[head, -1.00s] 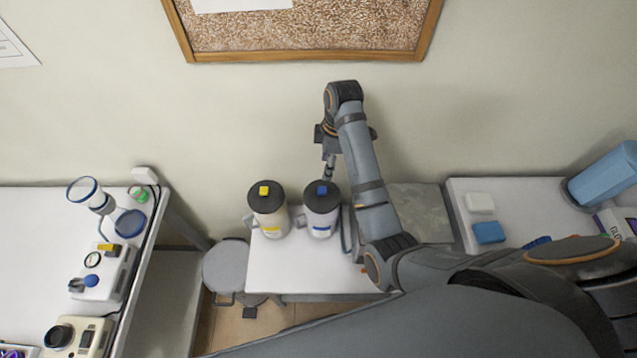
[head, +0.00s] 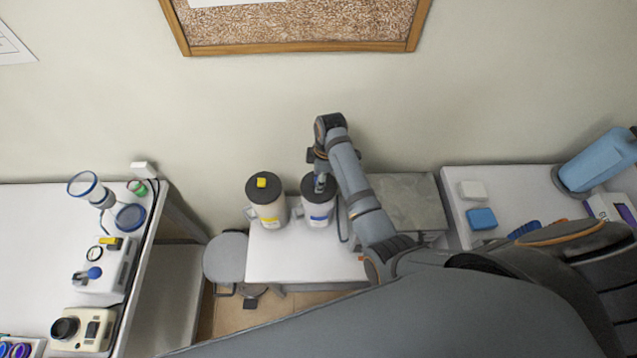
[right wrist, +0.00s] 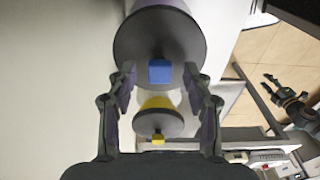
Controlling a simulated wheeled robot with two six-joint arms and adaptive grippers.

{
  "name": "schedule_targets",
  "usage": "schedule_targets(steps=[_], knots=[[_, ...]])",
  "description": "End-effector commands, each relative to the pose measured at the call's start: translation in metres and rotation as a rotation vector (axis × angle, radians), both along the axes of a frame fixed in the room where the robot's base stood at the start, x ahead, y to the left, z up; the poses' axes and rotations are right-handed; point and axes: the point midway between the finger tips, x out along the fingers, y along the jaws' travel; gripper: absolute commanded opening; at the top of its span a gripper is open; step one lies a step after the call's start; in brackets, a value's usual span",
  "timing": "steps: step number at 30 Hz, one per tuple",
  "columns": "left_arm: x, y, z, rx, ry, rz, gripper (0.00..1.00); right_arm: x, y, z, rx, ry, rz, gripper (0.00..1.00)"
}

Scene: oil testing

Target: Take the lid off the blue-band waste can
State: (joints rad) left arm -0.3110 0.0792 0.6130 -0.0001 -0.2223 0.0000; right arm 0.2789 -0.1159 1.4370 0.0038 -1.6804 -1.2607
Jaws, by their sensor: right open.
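The blue-band waste can (head: 318,213) is white with a blue stripe and stands on the small white table. Its dark round lid (head: 308,184) is on it. In the right wrist view the lid (right wrist: 130,40) carries a blue block knob (right wrist: 160,71). My right gripper (head: 320,184) is over this lid from above. In the right wrist view its fingers (right wrist: 159,75) are open, one on each side of the knob, with gaps visible. The head view hides the knob behind the gripper. A dark gripper, apparently my left (right wrist: 289,98), shows small at the right wrist view's edge.
A yellow-band can (head: 268,212) with a dark lid and yellow knob stands close to the left. The small white table (head: 290,265) is clear in front. A grey stool (head: 226,258) is left of it. Benches with instruments (head: 100,265) and blue items (head: 481,218) flank it.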

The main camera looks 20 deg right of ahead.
Motion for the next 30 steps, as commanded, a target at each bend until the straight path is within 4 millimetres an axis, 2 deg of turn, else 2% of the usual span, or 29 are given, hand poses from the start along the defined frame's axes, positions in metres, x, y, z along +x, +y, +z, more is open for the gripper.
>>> schedule_targets(steps=[2, 12, 14, 23, 30], knots=[[0.000, 0.000, 0.000, 0.000, -0.001, 0.000, 0.40, 0.000, 0.000, 0.000, 0.000, 0.000, 0.000, 0.51], [0.019, 0.000, 0.001, 0.000, -0.029, -0.001, 0.40, 0.000, 0.000, 0.000, 0.000, 0.000, 0.000, 0.06], [0.019, 0.000, 0.001, 0.000, -0.029, -0.001, 0.40, 0.000, 0.000, 0.000, 0.000, 0.000, 0.000, 0.00], [0.017, 0.000, 0.001, 0.000, -0.025, -0.001, 0.40, 0.001, 0.000, 0.001, 0.000, -0.001, -0.001, 0.00], [0.015, 0.000, 0.001, 0.000, -0.023, -0.001, 0.40, 0.011, 0.000, 0.018, 0.000, -0.003, -0.005, 0.00]])
